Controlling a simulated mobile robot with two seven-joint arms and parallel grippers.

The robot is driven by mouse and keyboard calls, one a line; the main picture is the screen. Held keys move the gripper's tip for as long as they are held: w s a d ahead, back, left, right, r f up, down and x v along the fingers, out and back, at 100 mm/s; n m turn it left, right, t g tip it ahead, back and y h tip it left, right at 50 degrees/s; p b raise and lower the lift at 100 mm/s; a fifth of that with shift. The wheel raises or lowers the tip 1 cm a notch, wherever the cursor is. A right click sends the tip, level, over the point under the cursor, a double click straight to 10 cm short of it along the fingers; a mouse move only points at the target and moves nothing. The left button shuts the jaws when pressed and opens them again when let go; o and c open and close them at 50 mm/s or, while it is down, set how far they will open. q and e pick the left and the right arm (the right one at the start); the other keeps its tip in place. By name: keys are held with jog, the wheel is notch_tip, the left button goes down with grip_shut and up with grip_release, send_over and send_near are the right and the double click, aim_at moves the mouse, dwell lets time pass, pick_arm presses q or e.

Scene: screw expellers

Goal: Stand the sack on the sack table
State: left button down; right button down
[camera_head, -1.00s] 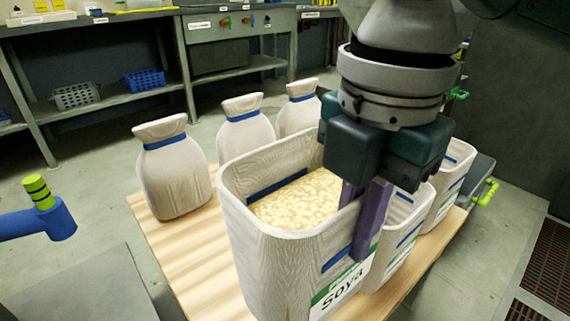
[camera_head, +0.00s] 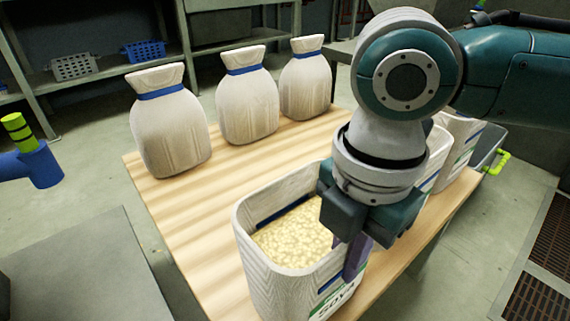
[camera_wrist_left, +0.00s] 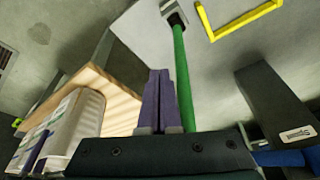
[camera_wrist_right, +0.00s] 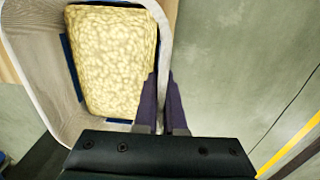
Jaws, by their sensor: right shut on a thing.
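The open sack (camera_head: 262,268), pale and woven with a "Soya" label, is full of pale beans (camera_head: 292,238). It stands upright over the near part of the wooden sack table (camera_head: 185,215); its base is out of frame, so I cannot tell whether it touches the top. My right gripper (camera_head: 352,262) is shut on the sack's right rim. In the right wrist view, one finger is inside and one outside the rim (camera_wrist_right: 164,40). My left gripper (camera_wrist_left: 158,75) is shut and empty in the left wrist view, beside a green pole (camera_wrist_left: 182,75).
Three tied sacks with blue bands (camera_head: 170,125) (camera_head: 246,98) (camera_head: 306,82) stand along the table's far-left side. More open sacks (camera_head: 460,140) stand along the right, partly hidden by my right arm. Bare wood lies between the rows. A grey surface (camera_head: 80,270) is at lower left.

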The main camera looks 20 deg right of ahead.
jog(key=shift+w+f, duration=0.1)
jog(key=shift+f, duration=0.2)
